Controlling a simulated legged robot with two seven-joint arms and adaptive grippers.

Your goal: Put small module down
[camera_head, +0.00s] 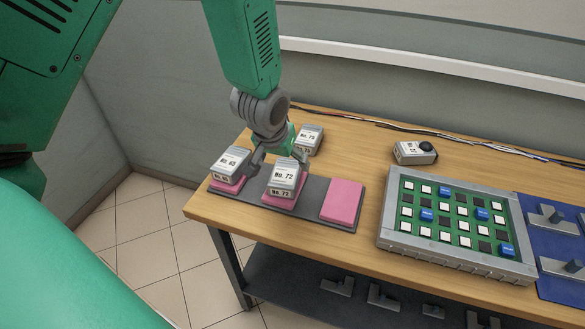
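The small module No. 72 (285,178) is a pale grey box with white labels. It appears to rest on the middle pink pad (280,203) of a dark grey tray (312,207). My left gripper (278,162) is low over the tray, right at this module's far side. Its fingers look spread, one to the left of the module and one near its right edge. Contact with the module is hard to make out. My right gripper is not in view.
Module No. 63 (230,163) sits on the left pink pad; the right pink pad (342,201) is empty. Another module (308,139) stands behind the tray.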

